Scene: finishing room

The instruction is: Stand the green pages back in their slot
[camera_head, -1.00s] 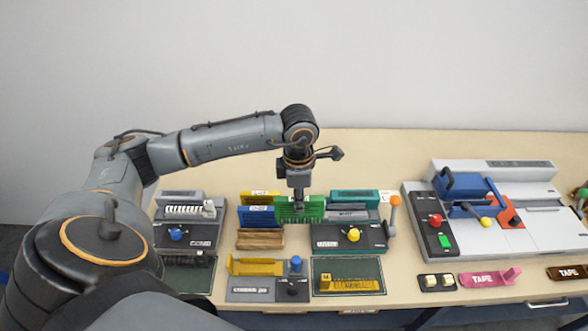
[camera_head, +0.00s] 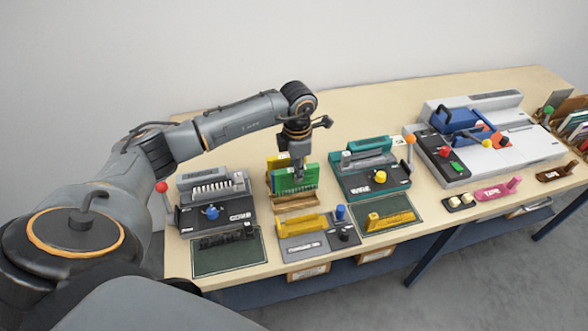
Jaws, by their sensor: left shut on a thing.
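My left gripper (camera_head: 298,174) points down from above and is shut on the top of the green pages (camera_head: 284,184). The pages stand upright at the wooden rack (camera_head: 296,206), in front of the yellow pages (camera_head: 278,161). I cannot tell whether their lower edge is in a slot or just above it. The blue pages are hidden behind the green ones. My right gripper is not in view.
A grey comb machine (camera_head: 212,190) stands left of the rack, and a teal machine (camera_head: 372,172) stands close on the right. A yellow piece on a grey base (camera_head: 302,245) lies in front. The table's back strip (camera_head: 380,100) is clear.

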